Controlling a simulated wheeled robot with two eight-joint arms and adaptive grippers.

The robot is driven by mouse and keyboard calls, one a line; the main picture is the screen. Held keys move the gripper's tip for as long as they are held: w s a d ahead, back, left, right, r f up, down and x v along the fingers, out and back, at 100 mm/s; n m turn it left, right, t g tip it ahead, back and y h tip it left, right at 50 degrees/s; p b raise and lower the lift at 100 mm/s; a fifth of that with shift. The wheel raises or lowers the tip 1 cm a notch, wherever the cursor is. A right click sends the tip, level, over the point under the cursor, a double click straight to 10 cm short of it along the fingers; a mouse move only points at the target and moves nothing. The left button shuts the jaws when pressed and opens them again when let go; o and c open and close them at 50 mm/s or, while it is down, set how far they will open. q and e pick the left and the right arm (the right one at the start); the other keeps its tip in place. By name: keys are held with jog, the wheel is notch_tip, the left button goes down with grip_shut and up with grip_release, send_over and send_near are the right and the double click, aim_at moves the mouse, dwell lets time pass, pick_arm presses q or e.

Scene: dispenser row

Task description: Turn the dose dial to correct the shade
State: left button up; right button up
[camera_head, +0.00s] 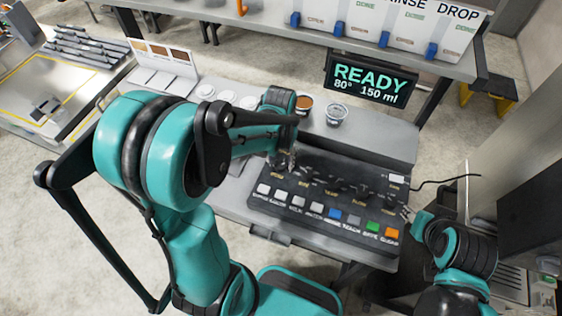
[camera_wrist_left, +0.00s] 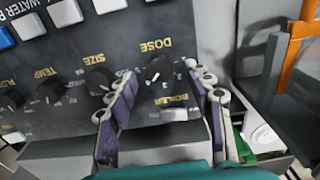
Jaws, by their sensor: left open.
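The DOSE dial (camera_wrist_left: 158,70) is a round black knob with a pale pointer mark, on the dark control panel (camera_wrist_left: 75,118) in the left wrist view. My left gripper (camera_wrist_left: 157,76) is open, with one finger on each side of the dial; I cannot tell whether either touches it. In the head view my left gripper (camera_head: 284,158) is at the panel's left end and largely hides this dial. A shade card (camera_head: 166,58) with brown swatches stands at the back left. A cup of brown liquid (camera_head: 304,104) is behind the panel. My right gripper (camera_head: 407,212) is by the panel's right end, its fingers unclear.
The SIZE dial (camera_wrist_left: 99,80) is close beside the left finger. Coloured and white buttons, including a blue one (camera_head: 334,213), line the panel front. A clear cup (camera_head: 336,114) stands behind it. The display (camera_head: 370,80) reads READY, 80°, 150 ml.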

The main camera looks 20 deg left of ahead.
aim_at(280, 167)
pick_arm(q)
notch_tip(280, 167, down, 2)
jog(key=shift+w+f, duration=0.1)
jog(key=shift+f, duration=0.1)
jog(key=shift+c, duration=0.2)
jog(key=c, duration=1.1)
jog(key=shift+m+b, duration=0.3)
jog(key=m, duration=0.3)
jog(key=shift+b, duration=0.35)
jog(key=m, duration=0.5)
jog(key=shift+b, duration=0.35)
jog(key=shift+m, duration=0.3)
